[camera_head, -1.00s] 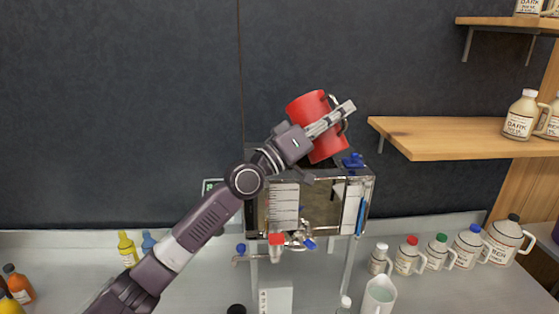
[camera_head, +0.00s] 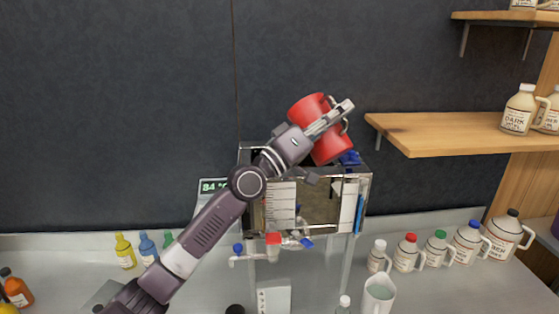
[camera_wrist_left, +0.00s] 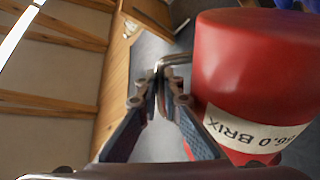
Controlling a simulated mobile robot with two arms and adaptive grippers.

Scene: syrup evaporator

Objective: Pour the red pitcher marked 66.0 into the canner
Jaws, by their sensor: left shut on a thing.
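The red pitcher (camera_head: 309,108) is in the air over the canner, tilted, in the head view. The wrist view shows the red pitcher (camera_wrist_left: 255,75) with a white label reading about "66.0 BRIX". My left gripper (camera_head: 343,111) is shut on its handle; in the wrist view the fingers (camera_wrist_left: 163,98) close around the metal handle (camera_wrist_left: 176,60). The canner (camera_head: 318,205) is a steel box on legs with a spigot, below the pitcher. The pitcher's contents and any stream are hidden. My right gripper is not in view.
A white pitcher of pale liquid (camera_head: 379,292) and several capped jugs (camera_head: 407,253) stand at the right of the counter. A wooden shelf (camera_head: 440,137) juts out right of the canner. Coloured bottles (camera_head: 124,252) stand at left. A display (camera_head: 213,186) reads about 84.

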